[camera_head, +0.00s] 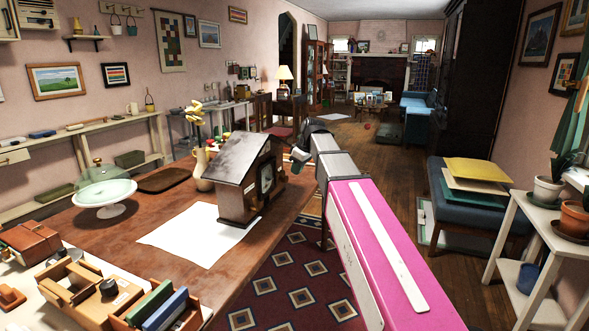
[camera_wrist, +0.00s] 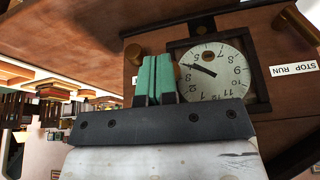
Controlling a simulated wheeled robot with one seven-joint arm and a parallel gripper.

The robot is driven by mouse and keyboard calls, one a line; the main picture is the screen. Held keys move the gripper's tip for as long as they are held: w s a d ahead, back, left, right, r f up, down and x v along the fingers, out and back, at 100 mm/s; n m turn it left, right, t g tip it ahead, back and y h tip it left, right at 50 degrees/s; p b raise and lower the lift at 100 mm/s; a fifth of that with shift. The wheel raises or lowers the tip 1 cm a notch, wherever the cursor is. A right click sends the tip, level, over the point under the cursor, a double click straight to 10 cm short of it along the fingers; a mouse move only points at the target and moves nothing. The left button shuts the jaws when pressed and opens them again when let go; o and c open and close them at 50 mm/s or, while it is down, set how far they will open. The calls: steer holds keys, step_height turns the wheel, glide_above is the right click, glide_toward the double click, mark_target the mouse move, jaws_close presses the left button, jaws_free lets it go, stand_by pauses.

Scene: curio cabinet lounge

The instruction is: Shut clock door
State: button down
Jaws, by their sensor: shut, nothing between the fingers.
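The house-shaped wooden clock (camera_head: 232,203) stands on the brown table, with a grey sloped roof. Its front faces right, and a dark square frame, seemingly the clock door (camera_head: 266,178), surrounds the dial. In the wrist view the white dial (camera_wrist: 214,70) appears upside down inside the dark door frame (camera_wrist: 262,85). The frame looks close to the clock front; I cannot tell whether a gap remains. My gripper (camera_head: 299,155) is in front of the clock. Its green fingers (camera_wrist: 155,78) are together and empty, beside the dial's left edge in the wrist view. Contact with the door is unclear.
A white sheet (camera_head: 190,236) lies beside the clock. A glass-domed cake stand (camera_head: 105,195) and a vase of flowers (camera_head: 203,168) stand on the table. Brass knobs (camera_wrist: 134,53) and a STOP RUN label (camera_wrist: 293,69) are on the clock front. Patterned rug (camera_head: 300,270) lies below.

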steer(key=v, duration=1)
steer(key=s+d+f+m+h, duration=0.1)
steer(key=s+d+f+m, duration=0.1)
steer(key=f, duration=0.6)
steer(key=s+d+f+m, duration=0.2)
steer(key=s+f, duration=0.1)
steer(key=f, duration=0.5)
steer(key=s+d+f+m+h, duration=0.1)
steer(key=s+d+f+m, duration=0.1)
steer(key=f, duration=0.6)
steer(key=s+d+f+m+g+h, duration=0.1)
steer(key=s+d+f+m, duration=0.2)
steer(key=s+f, duration=0.4)
steer(key=s+d+f+m+g, duration=0.1)
steer(key=s+d+f+m, duration=0.2)
steer(key=s+f, duration=0.4)
step_height(320, 180, down, 5)
steer(key=shift+s+r+h, duration=0.1)
steer(key=shift+s+h, duration=0.25)
steer(key=shift+h, duration=0.05)
